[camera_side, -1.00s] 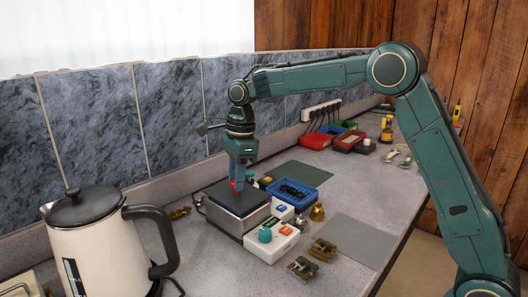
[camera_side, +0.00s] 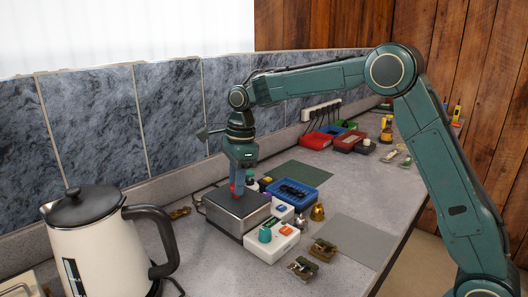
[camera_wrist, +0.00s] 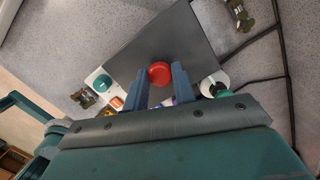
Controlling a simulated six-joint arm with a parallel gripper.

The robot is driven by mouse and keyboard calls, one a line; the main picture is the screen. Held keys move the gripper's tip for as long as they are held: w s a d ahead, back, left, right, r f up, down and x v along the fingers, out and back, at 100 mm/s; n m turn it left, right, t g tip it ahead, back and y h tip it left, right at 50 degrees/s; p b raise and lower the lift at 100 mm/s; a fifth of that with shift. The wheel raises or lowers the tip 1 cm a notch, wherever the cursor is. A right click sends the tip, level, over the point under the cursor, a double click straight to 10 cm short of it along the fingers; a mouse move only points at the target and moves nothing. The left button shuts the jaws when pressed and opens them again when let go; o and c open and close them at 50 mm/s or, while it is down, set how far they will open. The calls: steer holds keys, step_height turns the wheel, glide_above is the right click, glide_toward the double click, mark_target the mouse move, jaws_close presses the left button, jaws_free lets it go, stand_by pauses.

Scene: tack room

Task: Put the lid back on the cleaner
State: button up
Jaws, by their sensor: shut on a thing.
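The cleaner (camera_side: 245,222) is a metal box on the counter, in the middle of the side view. Its lid (camera_side: 222,200) is a dark flat plate lying level at the top of the box; I see no clear gap between them. In the wrist view the lid (camera_wrist: 185,42) is a grey square with a round red knob (camera_wrist: 159,72). My gripper (camera_side: 237,190) points straight down over the lid. In the wrist view its two blue fingers (camera_wrist: 161,80) are shut on the red knob. The inside of the cleaner is hidden.
A white box with a teal knob (camera_side: 272,243) stands against the cleaner's front. A cream kettle (camera_side: 100,245) stands at front left.

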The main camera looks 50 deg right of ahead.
steer(key=o, duration=0.7)
steer(key=shift+r, duration=0.1)
steer(key=shift+s+r, duration=0.15)
steer(key=shift+r, duration=0.3)
steer(key=s+d+r+n+t, duration=0.1)
steer(key=s+r+n, duration=0.45)
steer(key=s, duration=0.25)
steer(key=s+d+r+n+t, duration=0.1)
steer(key=s+r+n+t, duration=0.1)
steer(key=s+r+n, duration=0.5)
steer(key=s+d+f+n, duration=0.1)
steer(key=s+f+n, duration=0.1)
steer(key=s, duration=0.4)
steer(key=s+d+f+n+t, duration=0.1)
steer(key=s+f+n, duration=0.1)
steer(key=s+n, duration=0.2)
steer(key=s+d+f+n+t+h, duration=0.1)
steer(key=s+f+n, duration=0.2)
steer(key=s, duration=0.5)
steer(key=shift+s+f+n, duration=0.1)
steer(key=shift+s+n, duration=0.25)
steer(key=shift+n, duration=0.2)
